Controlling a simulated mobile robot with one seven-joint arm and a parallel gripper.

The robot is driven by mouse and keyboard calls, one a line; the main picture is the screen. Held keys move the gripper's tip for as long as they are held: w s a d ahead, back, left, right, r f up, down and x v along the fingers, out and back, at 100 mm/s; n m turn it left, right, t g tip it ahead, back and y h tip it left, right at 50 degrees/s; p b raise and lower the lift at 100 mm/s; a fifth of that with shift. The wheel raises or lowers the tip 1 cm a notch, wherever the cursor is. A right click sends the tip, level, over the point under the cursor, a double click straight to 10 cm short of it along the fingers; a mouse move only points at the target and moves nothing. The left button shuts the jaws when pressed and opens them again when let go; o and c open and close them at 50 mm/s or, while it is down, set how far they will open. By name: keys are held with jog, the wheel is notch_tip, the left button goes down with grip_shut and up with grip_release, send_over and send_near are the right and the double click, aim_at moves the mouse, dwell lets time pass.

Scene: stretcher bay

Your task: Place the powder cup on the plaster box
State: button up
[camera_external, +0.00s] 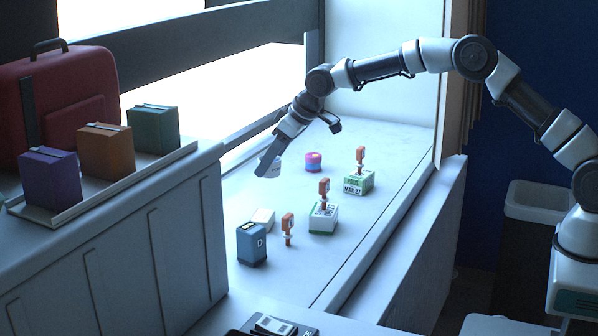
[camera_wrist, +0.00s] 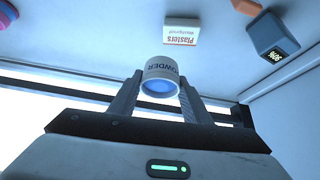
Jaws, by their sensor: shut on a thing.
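The powder cup (camera_wrist: 162,70) is a white cup lettered POWDER with a blue inside. My gripper (camera_wrist: 162,86) is shut on it, one finger on each side. In the external view the cup (camera_external: 274,170) is partly hidden by my gripper (camera_external: 268,164), above the far left part of the counter. The plaster box (camera_wrist: 181,29) is white with red "Plasters" lettering and lies flat, apart from the cup. In the external view the plaster box (camera_external: 263,217) is behind a blue box, nearer the camera than my gripper.
The blue box (camera_external: 252,244) stands close to the plaster box. An orange-handled stamp (camera_external: 288,228) stands beside it. Two more stamps sit on boxes (camera_external: 323,218) (camera_external: 358,182) to the right. A pink and blue round stack (camera_external: 313,161) stands behind. A ledge with coloured boxes (camera_external: 105,152) is left.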

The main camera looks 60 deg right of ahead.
jog(key=a, duration=0.3)
send_over(254, 214)
jog(key=s, duration=0.2)
notch_tip(254, 214, down, 4)
jog(key=shift+s+d+f, duration=0.1)
jog(key=shift+d+f, duration=0.05)
jog(key=shift+f, duration=2.5)
jog(key=shift+f+b, duration=0.25)
jog(key=shift+b, duration=0.2)
jog(key=o, duration=1)
jog(key=shift+r, duration=0.1)
